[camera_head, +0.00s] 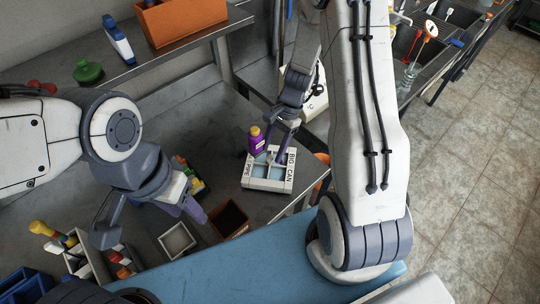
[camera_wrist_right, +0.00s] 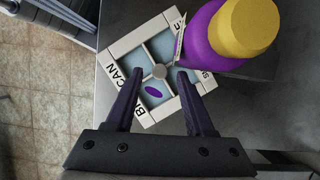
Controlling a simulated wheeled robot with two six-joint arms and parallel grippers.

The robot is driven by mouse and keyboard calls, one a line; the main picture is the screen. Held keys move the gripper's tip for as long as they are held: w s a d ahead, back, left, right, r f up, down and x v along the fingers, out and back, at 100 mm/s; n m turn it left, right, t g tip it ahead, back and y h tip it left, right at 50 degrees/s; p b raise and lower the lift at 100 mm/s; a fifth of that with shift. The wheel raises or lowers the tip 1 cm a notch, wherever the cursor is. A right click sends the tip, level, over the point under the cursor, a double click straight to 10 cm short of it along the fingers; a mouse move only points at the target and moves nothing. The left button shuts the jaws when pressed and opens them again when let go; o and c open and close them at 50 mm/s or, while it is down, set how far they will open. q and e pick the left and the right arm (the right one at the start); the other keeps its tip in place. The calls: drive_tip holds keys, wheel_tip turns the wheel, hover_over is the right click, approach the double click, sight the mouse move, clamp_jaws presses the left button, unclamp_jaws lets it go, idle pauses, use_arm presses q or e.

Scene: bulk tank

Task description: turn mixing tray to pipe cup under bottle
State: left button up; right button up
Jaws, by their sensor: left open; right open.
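The white mixing tray (camera_head: 267,183) lies on the grey bench, with crossed dividers, pale blue compartments and wall labels reading BIG CAN and PIPE. In the right wrist view the tray (camera_wrist_right: 122,47) shows a round centre knob (camera_wrist_right: 160,72) and a purple patch (camera_wrist_right: 153,92) in one compartment. A purple bottle (camera_head: 256,146) with a yellow cap stands at the tray's far left edge; it also shows in the right wrist view (camera_wrist_right: 205,45). My right gripper (camera_head: 277,153) is open above the tray, its fingers either side of the knob. My left gripper (camera_head: 190,209) is open, left of the tray.
A brown open box (camera_head: 229,217) and a small pale tray (camera_head: 178,241) sit in front of the tray, to its left. A crate of bottles (camera_head: 90,258) is at the lower left. An orange bin (camera_head: 182,20) stands on the shelf. Bare bench lies left of the bottle.

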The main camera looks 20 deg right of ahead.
sight(270, 156)
drive_tip(key=shift+x, duration=1.75)
clamp_jaws()
drive_tip(key=shift+r, duration=0.1)
